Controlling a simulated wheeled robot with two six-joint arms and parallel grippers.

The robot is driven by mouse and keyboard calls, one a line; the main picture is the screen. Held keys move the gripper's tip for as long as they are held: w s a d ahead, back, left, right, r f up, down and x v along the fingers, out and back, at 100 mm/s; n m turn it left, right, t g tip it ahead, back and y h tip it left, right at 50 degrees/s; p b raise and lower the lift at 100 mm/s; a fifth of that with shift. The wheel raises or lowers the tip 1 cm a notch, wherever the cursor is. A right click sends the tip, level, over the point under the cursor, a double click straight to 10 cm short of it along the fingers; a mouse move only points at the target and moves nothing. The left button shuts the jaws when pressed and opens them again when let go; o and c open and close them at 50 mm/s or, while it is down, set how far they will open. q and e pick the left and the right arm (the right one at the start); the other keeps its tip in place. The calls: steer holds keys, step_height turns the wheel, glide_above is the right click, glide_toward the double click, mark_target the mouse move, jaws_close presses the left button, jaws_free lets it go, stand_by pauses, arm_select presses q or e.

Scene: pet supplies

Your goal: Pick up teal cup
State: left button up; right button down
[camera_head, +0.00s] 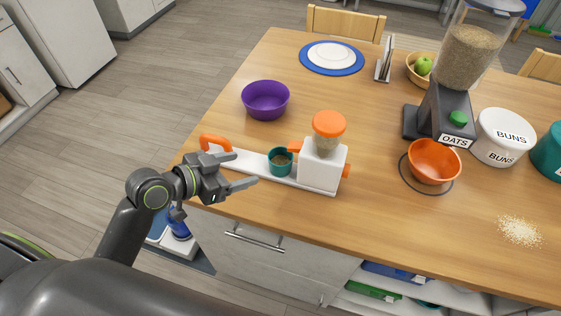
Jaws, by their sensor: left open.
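The teal cup (280,164) is small and round, with brownish contents showing inside. It stands upright on the white base (255,164) of a small dispenser, just left of the dispenser's white body (322,165) with its orange lid. My left gripper (247,169) is open and empty, left of the cup at the table's front left edge. Its fingers point right toward the cup and are apart from it. My right gripper is not in view.
A purple bowl (266,99) stands behind the cup. An orange bowl (435,162), an oats dispenser (452,110) and a white buns container (505,136) are at the right. Spilled grains (520,231) lie at the front right. The table's front middle is clear.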

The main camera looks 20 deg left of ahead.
arm_select(q)
steer(key=p, duration=0.1)
glide_toward(289, 154)
steer(key=shift+s+d+f, duration=0.15)
steer(key=shift+s+d, duration=0.05)
steer(key=shift+s, duration=0.05)
steer(key=shift+w+d+p, duration=0.25)
steer(key=shift+w+p, duration=0.2)
steer(key=shift+p, duration=0.15)
steer(key=p+x, duration=0.1)
steer(key=x, duration=0.2)
steer(key=shift+w, duration=0.15)
steer(key=shift+w+d+f, duration=0.25)
steer(key=shift+w+f, duration=0.05)
steer(key=shift+w, duration=0.1)
steer(key=shift+c, duration=1.2)
steer(key=c, duration=0.6)
steer(key=shift+c, duration=0.2)
